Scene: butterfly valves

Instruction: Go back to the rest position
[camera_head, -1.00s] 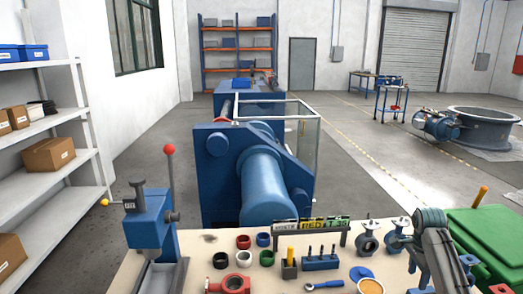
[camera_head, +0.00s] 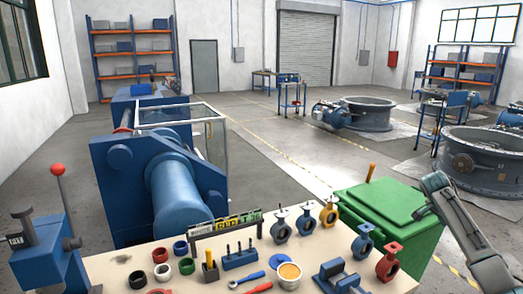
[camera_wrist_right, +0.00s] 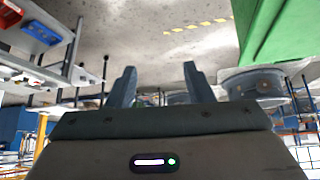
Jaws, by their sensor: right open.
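My right gripper (camera_wrist_right: 160,88) shows in the right wrist view with its two fingers apart and nothing between them. Bare grey floor shows beyond the fingertips. In the head view my right arm comes up at the right, beside the green bin, and its gripper cannot be made out there. My left gripper is in neither view. Several butterfly valves stand on the workbench (camera_head: 115,262), among them a yellow one (camera_head: 329,215), a blue one (camera_head: 363,243) and a red one (camera_head: 388,262).
A green lidded bin (camera_head: 385,210) stands just behind the bench at the right. A blue machine (camera_head: 175,200) is behind the bench. A blue press (camera_head: 45,255) stands at the left. Coloured rings, a grease tub (camera_head: 289,274) and a blue vise (camera_head: 340,278) lie on the bench.

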